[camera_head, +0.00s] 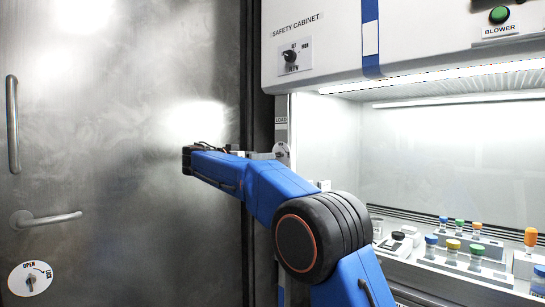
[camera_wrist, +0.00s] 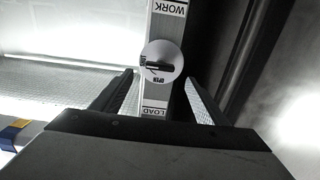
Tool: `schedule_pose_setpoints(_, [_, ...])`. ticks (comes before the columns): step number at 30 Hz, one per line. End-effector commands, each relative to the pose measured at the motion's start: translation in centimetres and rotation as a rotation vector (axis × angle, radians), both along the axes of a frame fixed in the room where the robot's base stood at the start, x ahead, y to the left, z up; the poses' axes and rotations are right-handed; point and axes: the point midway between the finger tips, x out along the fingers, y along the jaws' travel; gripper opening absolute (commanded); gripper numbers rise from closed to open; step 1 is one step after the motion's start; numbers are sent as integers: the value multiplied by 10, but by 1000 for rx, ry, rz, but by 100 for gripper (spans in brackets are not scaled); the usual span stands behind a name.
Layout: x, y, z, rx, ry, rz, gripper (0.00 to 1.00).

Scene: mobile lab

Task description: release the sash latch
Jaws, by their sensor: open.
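The sash latch is a round white dial (camera_wrist: 162,57) with a dark knob, on a pale strip (camera_wrist: 156,103) marked WORK and LOAD. In the wrist view the knob's bar lies roughly crosswise to the strip, and small lettering on the dial shows upside down. In the head view the dial (camera_head: 282,152) is on the cabinet's left post, below a LOAD label. My gripper (camera_wrist: 160,78) is open and empty, its two fingers on either side of the strip, with the dial between and just beyond the tips. Contact cannot be told. My arm partly hides the post in the head view.
A steel door (camera_head: 120,120) with handles stands left. The safety cabinet (camera_head: 420,35) has a switch (camera_head: 290,56) and green blower button (camera_head: 499,14). Capped vials (camera_head: 476,257) stand in racks inside its lit bay, below and right of my gripper.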

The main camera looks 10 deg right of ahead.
Motion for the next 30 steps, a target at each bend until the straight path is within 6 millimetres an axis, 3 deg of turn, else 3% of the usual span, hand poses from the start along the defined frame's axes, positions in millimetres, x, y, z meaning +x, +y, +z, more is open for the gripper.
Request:
schedule_pose_setpoints(6, [21, -33, -1, -1, 1, -3, 67])
schedule_pose_setpoints(12, [34, -52, -1, 0, 1, -2, 67])
schedule_pose_setpoints(26, [39, -60, 0, 0, 0, 0, 67])
schedule_pose_setpoints(30, [39, -60, 0, 0, 0, 0, 34])
